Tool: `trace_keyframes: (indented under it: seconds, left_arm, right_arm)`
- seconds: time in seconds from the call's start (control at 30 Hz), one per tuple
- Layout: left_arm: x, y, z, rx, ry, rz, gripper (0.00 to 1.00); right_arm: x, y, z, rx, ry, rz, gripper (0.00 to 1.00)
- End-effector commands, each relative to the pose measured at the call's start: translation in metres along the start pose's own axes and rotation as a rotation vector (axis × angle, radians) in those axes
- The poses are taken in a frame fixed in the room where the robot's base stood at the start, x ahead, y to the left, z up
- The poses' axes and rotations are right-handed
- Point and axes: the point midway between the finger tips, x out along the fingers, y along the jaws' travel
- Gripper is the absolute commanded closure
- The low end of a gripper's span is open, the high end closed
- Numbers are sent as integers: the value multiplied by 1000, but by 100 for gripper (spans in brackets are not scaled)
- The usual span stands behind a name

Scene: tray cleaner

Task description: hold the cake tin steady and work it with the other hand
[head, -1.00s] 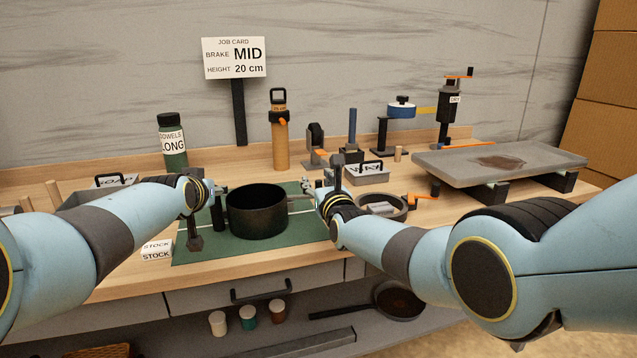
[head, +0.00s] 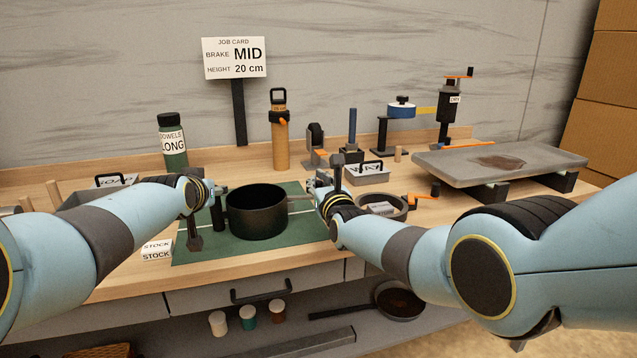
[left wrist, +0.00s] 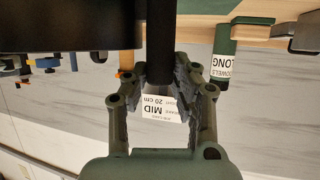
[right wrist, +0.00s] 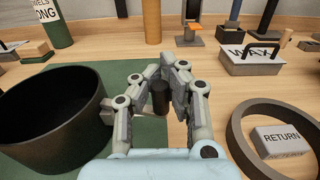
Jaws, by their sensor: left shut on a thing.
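The cake tin (head: 258,213) is a dark round open pan standing upright on the green mat (head: 290,245). A pale bar (head: 300,198) runs from its right side toward my right gripper. My left gripper (head: 219,207) is at the tin's left side. In the left wrist view its jaws (left wrist: 160,80) are shut on a black upright post (left wrist: 158,35) beside the tin (left wrist: 70,25). My right gripper (head: 314,187) is right of the tin. In the right wrist view its fingers (right wrist: 172,75) flank a short dark cylinder (right wrist: 160,98); whether they grip it is unclear.
A ring-shaped holder (head: 402,212) with a RETURN block (right wrist: 283,142) lies right of my right gripper. A WAX box (head: 368,175) stands behind it. A grey tray (head: 440,162) is at the right. The job card (head: 235,57) reads MID, 20 cm.

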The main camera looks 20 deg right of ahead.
Motion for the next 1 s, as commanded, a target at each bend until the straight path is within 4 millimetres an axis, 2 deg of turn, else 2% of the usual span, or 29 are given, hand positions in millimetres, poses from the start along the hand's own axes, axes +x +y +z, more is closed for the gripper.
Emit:
trace_keyframes:
  seconds: [0.27,0.77,1.0]
  left_arm:
    - [0,1,0,-4,0,1,100]
    - [0,1,0,-3,0,1,100]
    - [0,2,0,-4,0,2,100]
  right_arm:
    - [-3,2,1,7,-8,-40,100]
    - [-22,11,0,8,-2,-346,100]
    - [-24,11,-1,6,0,-373,100]
